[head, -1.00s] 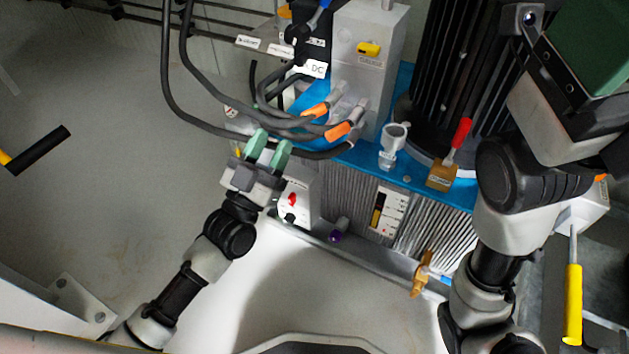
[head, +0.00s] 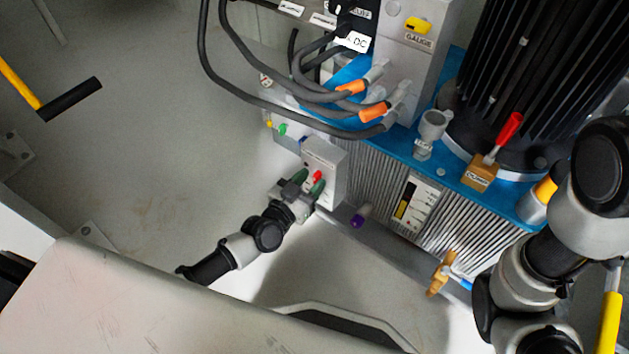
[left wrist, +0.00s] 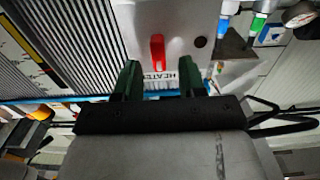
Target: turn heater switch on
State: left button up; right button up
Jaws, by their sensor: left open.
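The heater switch is a red lever (head: 317,176) on the front of a light grey box (head: 326,157) at the lower left of the pump unit. It also shows in the left wrist view as a red lever (left wrist: 157,52), with a partly covered HEATER label (left wrist: 160,80) beside it. My left gripper (head: 306,182) is at the box front, its green fingers open. In the left wrist view the fingers of my left gripper (left wrist: 158,68) stand one on each side of the lever, with gaps on both sides. Whether the fingertips touch the panel is unclear. My right gripper is out of view.
Grey cables with orange connectors (head: 373,111) hang above the box. A ribbed tank (head: 375,180) with a sight gauge (head: 417,201) is right of it. A brass valve (head: 440,273) sticks out below. Open floor (head: 150,160) lies to the left.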

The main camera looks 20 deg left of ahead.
pick_arm(q)
jog(key=shift+x, duration=0.9)
jog(key=shift+c, duration=0.4)
grip_shut()
